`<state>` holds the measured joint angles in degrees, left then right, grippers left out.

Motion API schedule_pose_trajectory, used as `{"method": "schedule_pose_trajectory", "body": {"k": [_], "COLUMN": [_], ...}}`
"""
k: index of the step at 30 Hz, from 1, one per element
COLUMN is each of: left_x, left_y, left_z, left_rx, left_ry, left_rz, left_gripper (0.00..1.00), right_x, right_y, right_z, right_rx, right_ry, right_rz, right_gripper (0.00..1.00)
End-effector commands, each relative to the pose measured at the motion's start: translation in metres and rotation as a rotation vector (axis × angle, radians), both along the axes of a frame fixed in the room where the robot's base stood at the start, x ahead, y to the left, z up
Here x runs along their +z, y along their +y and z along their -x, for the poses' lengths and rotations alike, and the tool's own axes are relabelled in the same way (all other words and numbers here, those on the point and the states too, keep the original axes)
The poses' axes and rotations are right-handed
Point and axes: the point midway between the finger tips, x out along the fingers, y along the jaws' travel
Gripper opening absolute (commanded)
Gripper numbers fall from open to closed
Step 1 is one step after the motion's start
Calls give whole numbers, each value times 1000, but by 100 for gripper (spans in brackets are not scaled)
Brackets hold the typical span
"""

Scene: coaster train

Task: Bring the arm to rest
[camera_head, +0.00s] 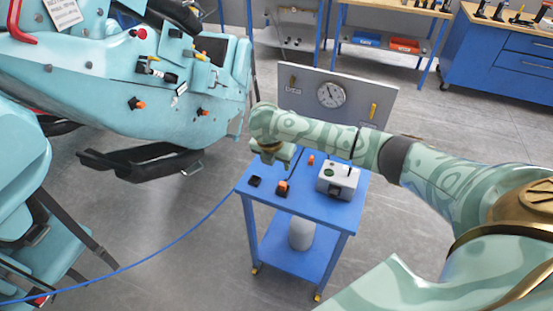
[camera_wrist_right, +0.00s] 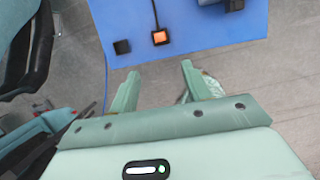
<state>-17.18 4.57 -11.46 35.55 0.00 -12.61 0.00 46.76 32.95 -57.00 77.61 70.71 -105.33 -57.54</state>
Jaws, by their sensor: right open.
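My right arm (camera_head: 450,185) comes in from the right edge of the head view and reaches left, above a blue cart. My right gripper (camera_head: 283,158) hangs at its end, over the back left part of the cart. In the right wrist view the right gripper (camera_wrist_right: 160,70) has its two green fingers apart, with nothing between them. The fingertips lie near the edge of the blue cart top (camera_wrist_right: 200,30) in that view. My left gripper is not in view.
The cart top (camera_head: 312,207) bears a grey box (camera_head: 338,181), an orange-topped block (camera_head: 283,187) and a small black block (camera_head: 255,181). A panel with a dial (camera_head: 331,94) stands behind. A turquoise coaster car (camera_head: 190,110) is at left. Floor is clear right of the cart.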

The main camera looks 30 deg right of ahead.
Motion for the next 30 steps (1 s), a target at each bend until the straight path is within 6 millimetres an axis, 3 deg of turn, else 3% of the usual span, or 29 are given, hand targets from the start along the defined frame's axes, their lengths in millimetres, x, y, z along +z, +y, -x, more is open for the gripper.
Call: {"method": "schedule_pose_trajectory", "body": {"k": [8,11,14,18,20,23,26,30], "left_x": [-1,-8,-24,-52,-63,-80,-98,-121], "left_y": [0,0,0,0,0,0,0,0], "left_z": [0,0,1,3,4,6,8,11], "left_rx": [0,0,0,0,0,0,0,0], "left_ry": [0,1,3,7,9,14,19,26], "left_rz": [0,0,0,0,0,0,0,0], "left_gripper": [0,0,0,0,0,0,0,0], "right_x": [-2,-24,-82,-194,-238,-310,-380,-461], "right_y": [0,3,11,19,20,20,19,20], "right_z": [0,3,14,47,67,111,170,270], "right_rx": [-4,-59,-219,-557,-696,-916,-1135,-1407], "right_ry": [0,-10,-39,-94,-114,-138,-156,-169], "right_rz": [-1,-34,-115,-251,-295,-350,-387,-408], "right_gripper": [48,48,48,48,48,48,48,48]}}
